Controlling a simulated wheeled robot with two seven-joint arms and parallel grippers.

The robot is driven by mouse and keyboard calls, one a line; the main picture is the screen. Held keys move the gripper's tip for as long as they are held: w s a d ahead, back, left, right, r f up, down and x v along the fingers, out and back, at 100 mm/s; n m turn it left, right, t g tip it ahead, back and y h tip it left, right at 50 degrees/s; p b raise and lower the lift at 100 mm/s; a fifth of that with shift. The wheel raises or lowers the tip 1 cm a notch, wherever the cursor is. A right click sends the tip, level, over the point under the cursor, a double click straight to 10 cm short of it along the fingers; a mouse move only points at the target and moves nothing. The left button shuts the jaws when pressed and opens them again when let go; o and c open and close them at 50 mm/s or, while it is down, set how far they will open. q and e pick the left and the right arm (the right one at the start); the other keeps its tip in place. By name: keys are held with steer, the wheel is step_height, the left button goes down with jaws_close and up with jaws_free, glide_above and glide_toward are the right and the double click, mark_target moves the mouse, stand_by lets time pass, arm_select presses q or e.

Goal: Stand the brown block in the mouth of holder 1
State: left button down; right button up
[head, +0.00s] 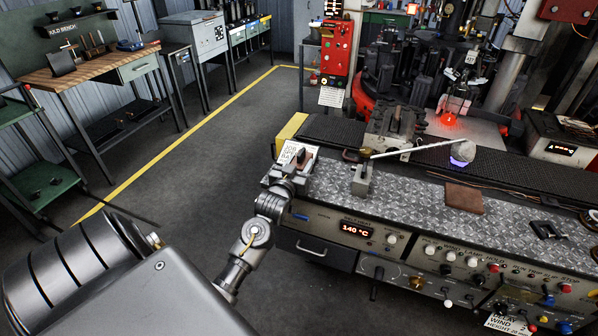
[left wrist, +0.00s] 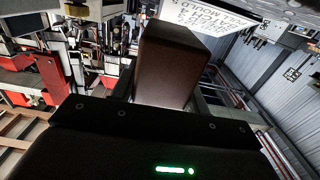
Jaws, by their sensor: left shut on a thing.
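The brown block (left wrist: 170,62) stands up from between the jaws of my left gripper in the left wrist view, and the gripper is shut on it. In the head view my left gripper (head: 294,172) is at the left end of the metal-topped bench, beside a white printed card. The block shows there as a small brown patch (head: 303,157), partly hidden by the gripper. I cannot make out a label reading holder 1, so I cannot tell which fixture it is. My right gripper is not in view.
On the bench (head: 410,213), a grey stand (head: 362,179) supports a long rod with a round grey head (head: 459,152). A flat brown pad (head: 464,197) lies farther right. Behind are a dark mould block (head: 396,128) and machinery with a red glow. Open floor lies left.

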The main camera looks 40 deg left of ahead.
arm_select(q)
step_height(320, 180, down, 3)
steer(key=shift+w+a+r+p, duration=0.1)
steer(key=shift+p, duration=0.45)
steer(key=shift+f, duration=0.3)
steer(key=c, duration=0.7)
jaws_free()
steer(key=shift+f, duration=0.1)
steer(key=b+v, duration=0.2)
steer(key=v, duration=1)
